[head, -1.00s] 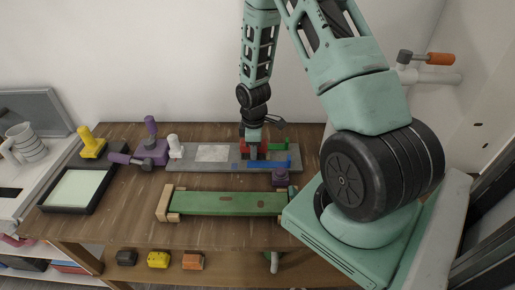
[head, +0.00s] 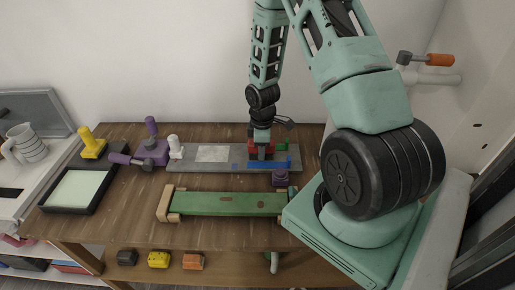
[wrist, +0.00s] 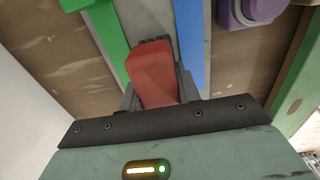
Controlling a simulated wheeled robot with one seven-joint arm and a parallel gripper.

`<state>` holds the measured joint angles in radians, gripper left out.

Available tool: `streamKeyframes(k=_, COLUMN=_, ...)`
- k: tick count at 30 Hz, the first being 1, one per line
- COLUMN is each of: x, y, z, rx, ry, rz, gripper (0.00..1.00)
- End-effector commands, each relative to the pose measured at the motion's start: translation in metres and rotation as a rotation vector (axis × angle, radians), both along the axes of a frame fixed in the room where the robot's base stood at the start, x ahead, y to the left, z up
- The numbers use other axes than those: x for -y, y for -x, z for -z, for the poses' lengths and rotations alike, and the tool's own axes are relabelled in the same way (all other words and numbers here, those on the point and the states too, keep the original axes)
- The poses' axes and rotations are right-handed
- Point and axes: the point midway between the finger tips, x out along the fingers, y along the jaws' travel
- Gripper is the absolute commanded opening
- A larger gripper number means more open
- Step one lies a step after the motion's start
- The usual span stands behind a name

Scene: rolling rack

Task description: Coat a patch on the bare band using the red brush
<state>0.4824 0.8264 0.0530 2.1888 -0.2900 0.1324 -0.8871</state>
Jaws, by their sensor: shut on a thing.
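My gripper (head: 262,146) is shut on the red brush (wrist: 153,75), with the brush over the right part of a long grey board (head: 207,166). In the wrist view the red handle lies between the fingers and points toward a grey strip (wrist: 147,17). That bare grey strip runs between a green strip (wrist: 107,35) and a blue strip (wrist: 190,40). The blue strip also shows in the head view (head: 282,163). The brush's working end is mostly hidden, so I cannot tell whether it touches the board.
A pale patch (head: 212,153) lies left on the board. A purple block (head: 280,179) stands at its front right edge. A green plank on wooden supports (head: 225,203) lies in front. A black tray (head: 75,190), yellow object (head: 91,142) and purple tools (head: 152,150) stand left.

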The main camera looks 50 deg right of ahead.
Motion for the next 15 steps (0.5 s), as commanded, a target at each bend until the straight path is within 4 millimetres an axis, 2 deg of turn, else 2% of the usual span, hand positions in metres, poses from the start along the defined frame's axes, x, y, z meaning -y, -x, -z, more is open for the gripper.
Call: streamKeyframes(k=15, x=0.0054, y=0.0059, z=-0.0001, rx=0.001, ry=0.000, rz=0.000, gripper=0.14)
